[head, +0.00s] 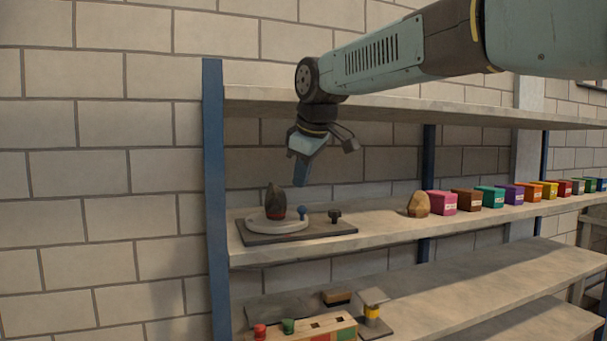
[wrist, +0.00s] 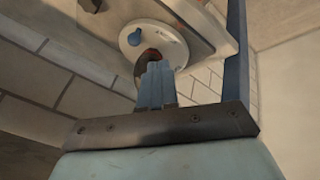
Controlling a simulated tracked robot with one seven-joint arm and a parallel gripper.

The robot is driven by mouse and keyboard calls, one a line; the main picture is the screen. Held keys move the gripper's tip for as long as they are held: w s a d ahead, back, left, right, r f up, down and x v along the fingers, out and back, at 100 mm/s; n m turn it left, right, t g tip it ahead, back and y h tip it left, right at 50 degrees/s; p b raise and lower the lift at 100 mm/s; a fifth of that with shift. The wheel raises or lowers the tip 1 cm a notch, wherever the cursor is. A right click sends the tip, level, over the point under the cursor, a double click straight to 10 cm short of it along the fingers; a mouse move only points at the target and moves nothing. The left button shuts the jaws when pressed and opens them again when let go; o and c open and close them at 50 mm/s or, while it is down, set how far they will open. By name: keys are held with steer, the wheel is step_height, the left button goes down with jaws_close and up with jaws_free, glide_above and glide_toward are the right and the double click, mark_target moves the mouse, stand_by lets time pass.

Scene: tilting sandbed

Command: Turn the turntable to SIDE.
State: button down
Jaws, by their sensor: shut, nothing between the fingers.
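The turntable is a pale grey disc (head: 262,225) on a dark base plate (head: 325,231) on the middle shelf. A dark pointed object with a red band (head: 275,203) stands on the disc. A blue knob (head: 303,213) sits at the disc's right edge. A dark peg (head: 335,216) stands on the plate, right of the disc. My gripper (head: 301,184) is shut and empty, pointing down above the disc, apart from it. In the wrist view, the disc (wrist: 170,37) and blue knob (wrist: 135,40) lie beyond my fingers (wrist: 156,66), which partly hide the object. The disc's lettering is unreadable.
A tan lump (head: 418,204) and a row of coloured boxes (head: 442,202) stand farther right on the same shelf. A blue upright (head: 213,190) bounds the shelf at left. The upper shelf (head: 400,108) passes behind my arm. A lower shelf holds a block (head: 305,328) with coloured pegs.

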steer(key=x, duration=0.3)
steer(key=w+x, duration=0.1)
steer(key=x, duration=0.2)
steer(key=d+x, duration=0.1)
steer(key=x, duration=0.2)
steer(key=shift+w+d+r, duration=0.1)
steer(key=shift+w+r, duration=0.1)
steer(key=shift+r, duration=0.1)
steer(key=shift+w+d+f, duration=0.15)
steer(key=shift+w+f, duration=0.05)
steer(key=shift+w, duration=0.35)
